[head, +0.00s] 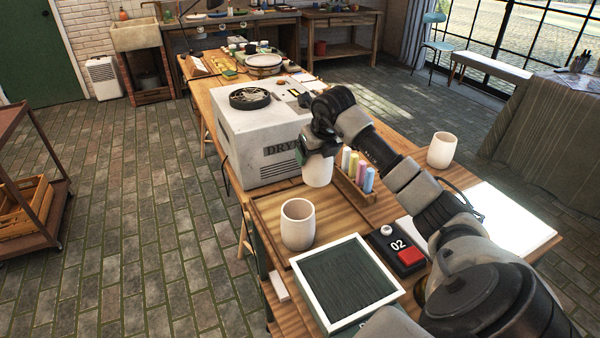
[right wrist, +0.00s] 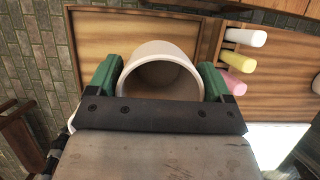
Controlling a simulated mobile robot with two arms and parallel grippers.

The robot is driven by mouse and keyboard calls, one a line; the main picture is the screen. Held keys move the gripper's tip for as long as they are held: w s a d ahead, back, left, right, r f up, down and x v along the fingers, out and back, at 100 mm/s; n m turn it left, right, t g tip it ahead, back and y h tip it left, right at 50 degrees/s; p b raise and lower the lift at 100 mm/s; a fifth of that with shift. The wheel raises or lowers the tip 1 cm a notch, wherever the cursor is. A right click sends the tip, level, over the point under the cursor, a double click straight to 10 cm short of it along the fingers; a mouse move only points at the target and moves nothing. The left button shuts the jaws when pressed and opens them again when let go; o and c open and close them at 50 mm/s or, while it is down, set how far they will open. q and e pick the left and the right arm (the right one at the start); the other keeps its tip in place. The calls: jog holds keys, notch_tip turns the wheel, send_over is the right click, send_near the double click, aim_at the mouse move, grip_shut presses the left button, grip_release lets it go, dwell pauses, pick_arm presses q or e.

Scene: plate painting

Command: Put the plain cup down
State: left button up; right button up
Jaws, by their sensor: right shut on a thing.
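My right gripper (head: 318,152) is shut on a plain cream cup (head: 318,172) in the head view. In the right wrist view the gripper's green fingers (right wrist: 158,88) clasp both sides of this cup (right wrist: 162,50), whose open mouth faces the camera. The cup is upright at the far end of the wooden tray (head: 262,205). I cannot tell whether its base touches the tray. A second plain cream cup (head: 298,225) stands upright on the tray's near part. A third one (head: 442,150) stands on the table at the right. My left gripper is out of view.
The grey dryer box (head: 262,140) stands just left of the held cup. A rack of coloured sticks (head: 357,182) is close on its right. A white-framed dark pad (head: 345,282), a black box marked 02 (head: 398,250) and a white sheet (head: 505,225) lie nearer.

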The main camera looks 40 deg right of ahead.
jog(key=shift+w+a+f+p, duration=0.15)
jog(key=shift+w+a+f, duration=0.4)
jog(key=shift+f, duration=0.6)
jog(key=shift+w+a+f+p, duration=0.15)
jog(key=shift+w+a+f, duration=0.2)
jog(key=shift+a+f, duration=0.55)
jog(key=shift+w+a+f+p, duration=0.15)
jog(key=shift+w+a+f, duration=0.25)
jog(key=shift+f, duration=0.95)
jog(key=shift+f, duration=0.1)
jog(key=o, duration=1)
jog(key=shift+c, duration=0.2)
jog(key=v, duration=1.2)
jog(key=shift+w, duration=0.1)
